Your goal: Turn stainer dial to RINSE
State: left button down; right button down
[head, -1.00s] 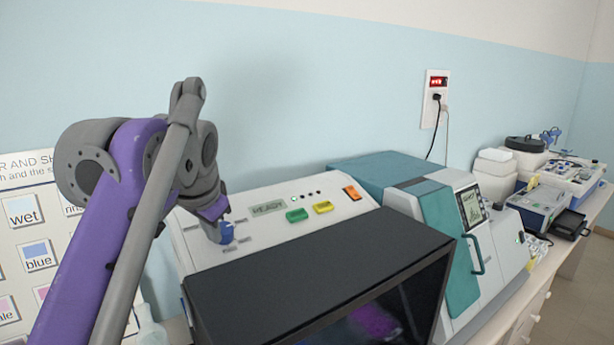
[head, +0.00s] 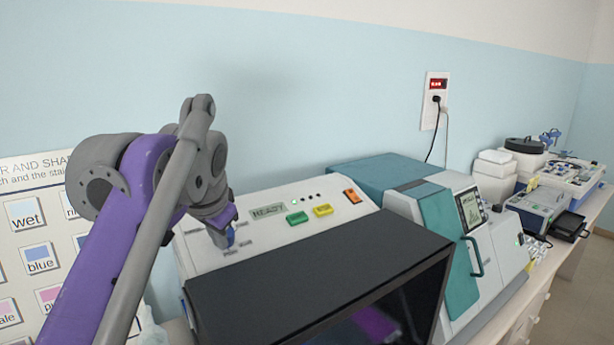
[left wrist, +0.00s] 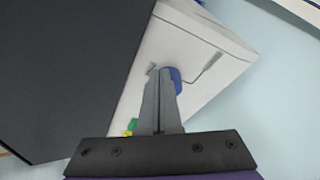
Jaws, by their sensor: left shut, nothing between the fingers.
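The white stainer (head: 180,255) has a sloped top panel with a blue dial (head: 232,239) near its left end. Small labels surround the dial, too small to read. The display (head: 268,211) shows READY. My left gripper (head: 222,243) is shut and empty, its tips right at the dial and partly covering it. In the left wrist view the shut fingers (left wrist: 160,78) lie over the blue dial (left wrist: 175,82), whose edge shows beside and beyond them. Whether they touch it, and which way the dial points, I cannot tell. My right gripper is out of view.
A green button (head: 297,218), a yellow button (head: 323,210) and an orange switch (head: 352,196) are on the same panel. A dark hood (head: 310,270) stands in front. A teal and grey machine (head: 445,225) is to the right. A card poster (head: 20,170) is at left.

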pick_arm(q)
jog(key=shift+s+f, duration=0.1)
jog(key=shift+s, duration=0.15)
jog(key=r, duration=0.1)
jog(key=s+r, duration=0.1)
jog(key=d+r, duration=0.1)
jog(key=r, duration=0.1)
jog(key=shift+s+r, duration=0.1)
jog(key=shift+s, duration=0.05)
jog(key=shift+s+d+r, duration=0.1)
jog(key=shift+s+r, duration=0.25)
jog(key=shift+r, duration=0.3)
